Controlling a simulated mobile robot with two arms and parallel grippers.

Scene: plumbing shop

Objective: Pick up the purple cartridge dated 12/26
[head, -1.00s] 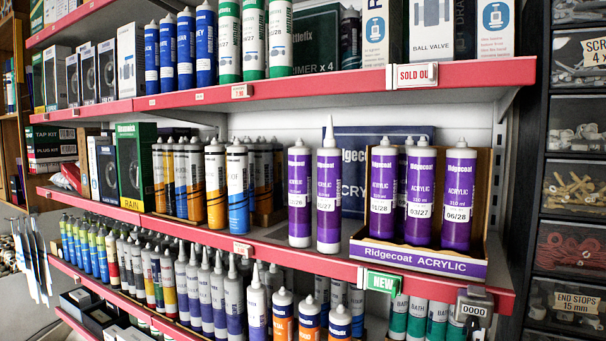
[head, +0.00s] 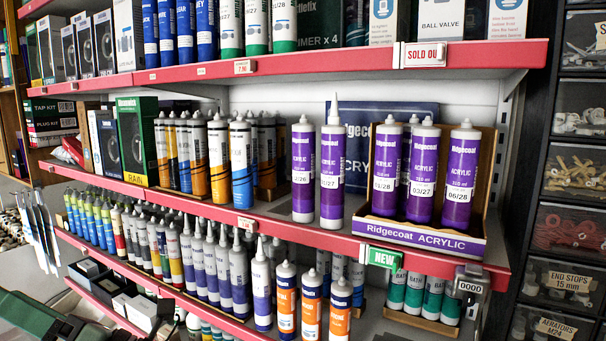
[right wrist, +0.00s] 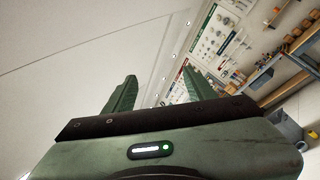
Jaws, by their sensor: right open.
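The purple cartridge (head: 303,160) stands upright on the middle shelf, leftmost of the purple ones. Its white label reads "2/26", with the first digit turned out of sight. A second purple cartridge (head: 332,155) with a long nozzle and a label ending "2/27" stands close on its right. My right gripper (right wrist: 158,75) is open and empty in the right wrist view, facing a pale wall, away from these cartridges. A dark green part at the lower left of the head view looks like my left gripper (head: 45,318); its fingertips are not visible.
An open Ridgecoat box (head: 420,238) holds several purple cartridges, labels including 03/27 and 06/28. A blue cartridge (head: 241,165) stands to the left, across a shelf gap. The red upper shelf edge (head: 340,62) overhangs. A "NEW" tag (head: 383,257) sticks out on the lower red edge.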

